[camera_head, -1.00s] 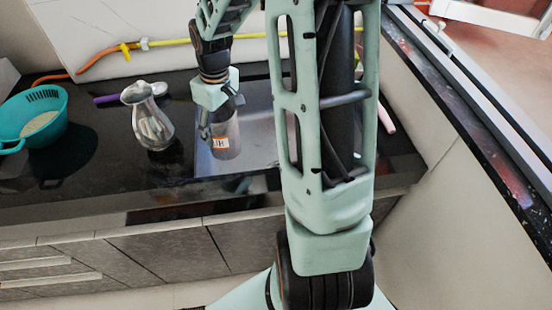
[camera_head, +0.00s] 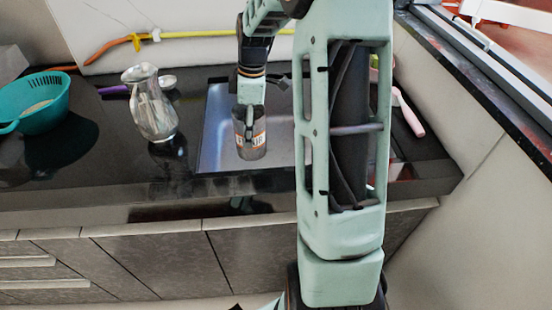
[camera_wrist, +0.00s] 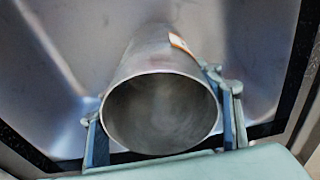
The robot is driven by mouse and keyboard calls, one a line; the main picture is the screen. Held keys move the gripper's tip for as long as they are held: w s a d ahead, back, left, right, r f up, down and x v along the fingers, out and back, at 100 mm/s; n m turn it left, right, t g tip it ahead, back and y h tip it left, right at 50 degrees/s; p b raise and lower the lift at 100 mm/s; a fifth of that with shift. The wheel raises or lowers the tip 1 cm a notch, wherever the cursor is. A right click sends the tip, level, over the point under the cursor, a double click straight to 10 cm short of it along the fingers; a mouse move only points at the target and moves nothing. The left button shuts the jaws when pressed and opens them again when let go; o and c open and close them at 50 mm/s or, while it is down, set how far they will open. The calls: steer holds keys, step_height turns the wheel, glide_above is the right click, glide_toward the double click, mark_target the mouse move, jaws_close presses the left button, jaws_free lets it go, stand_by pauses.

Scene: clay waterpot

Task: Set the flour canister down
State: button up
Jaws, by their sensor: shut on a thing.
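The flour canister (camera_head: 251,151) is a grey metal cylinder with a white and orange label. It stands upright in my gripper, over the shiny metal sink area (camera_head: 215,140) in the counter. My gripper (camera_head: 249,118) comes down from above and is shut on the canister's sides. In the wrist view the canister's open round top (camera_wrist: 160,112) faces the camera, with a finger on each side of it. Its base is hidden there, and I cannot tell whether it touches the metal below.
A teal colander (camera_head: 40,105) is at far left. A purple-handled utensil (camera_head: 115,90) lies behind the pitcher. A pink-handled utensil (camera_head: 408,112) lies right of my arm.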

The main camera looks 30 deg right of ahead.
mark_target(250, 153)
step_height(250, 153, down, 9)
steer(key=shift+f+b, duration=0.15)
steer(key=shift+b, duration=1)
steer(key=shift+f, duration=0.2)
steer(key=o, duration=1.9)
steer(key=shift+o, duration=0.2)
step_height(250, 153, up, 12)
steer(key=d+p, duration=0.1)
steer(key=p, duration=0.2)
steer(key=shift+s+d+r, duration=0.15)
steer(key=shift+s, duration=0.15)
steer(key=shift+r, duration=0.1)
